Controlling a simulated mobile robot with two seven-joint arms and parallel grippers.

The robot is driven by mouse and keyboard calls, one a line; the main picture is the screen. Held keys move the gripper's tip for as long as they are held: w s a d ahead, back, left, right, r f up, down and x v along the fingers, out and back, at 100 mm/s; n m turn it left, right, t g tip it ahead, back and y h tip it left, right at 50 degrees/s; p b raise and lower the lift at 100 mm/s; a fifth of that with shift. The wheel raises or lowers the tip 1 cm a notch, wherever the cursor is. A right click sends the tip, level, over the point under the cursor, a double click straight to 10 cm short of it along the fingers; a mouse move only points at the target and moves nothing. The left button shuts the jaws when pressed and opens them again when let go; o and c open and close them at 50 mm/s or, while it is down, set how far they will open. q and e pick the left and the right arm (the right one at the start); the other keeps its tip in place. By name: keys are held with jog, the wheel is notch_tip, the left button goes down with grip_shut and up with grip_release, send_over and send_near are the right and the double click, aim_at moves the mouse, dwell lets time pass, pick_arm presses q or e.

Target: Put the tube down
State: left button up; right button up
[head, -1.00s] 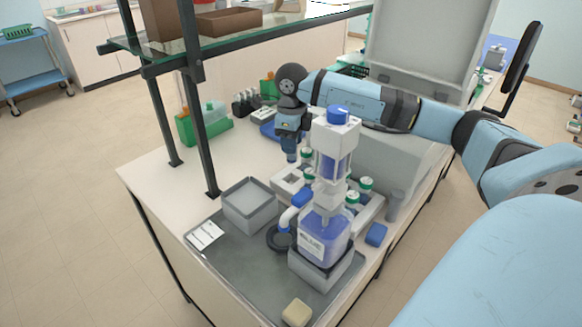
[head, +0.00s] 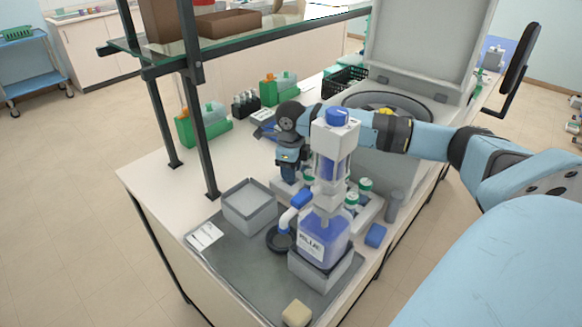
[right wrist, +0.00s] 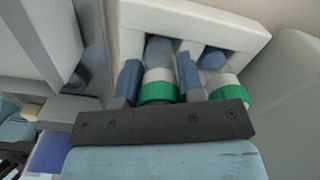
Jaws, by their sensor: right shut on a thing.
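My right gripper (right wrist: 159,84) is shut on a tube with a green cap (right wrist: 158,92), one blue finger on each side. The clear tube body reaches toward an opening in the white rack (right wrist: 240,35); how deep it sits cannot be told. In the head view my right gripper (head: 289,174) is low over the bench behind the blue bottle, and the held tube is hidden there. Another green-capped tube (right wrist: 229,92) stands just right of the held one in the right wrist view. My left gripper is not in view.
A tall dispenser bottle of blue liquid (head: 322,240) stands in front of the gripper. A grey bin (head: 249,210) is at left on the dark tray (head: 225,262). An open centrifuge (head: 425,108) is behind my arm. A glass shelf (head: 250,40) overhangs at left.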

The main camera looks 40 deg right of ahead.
jog(key=shift+f, duration=0.4)
jog(key=o, duration=0.6)
jog(key=shift+o, duration=0.2)
notch_tip(320, 180, up, 13)
jog(key=shift+f, duration=0.1)
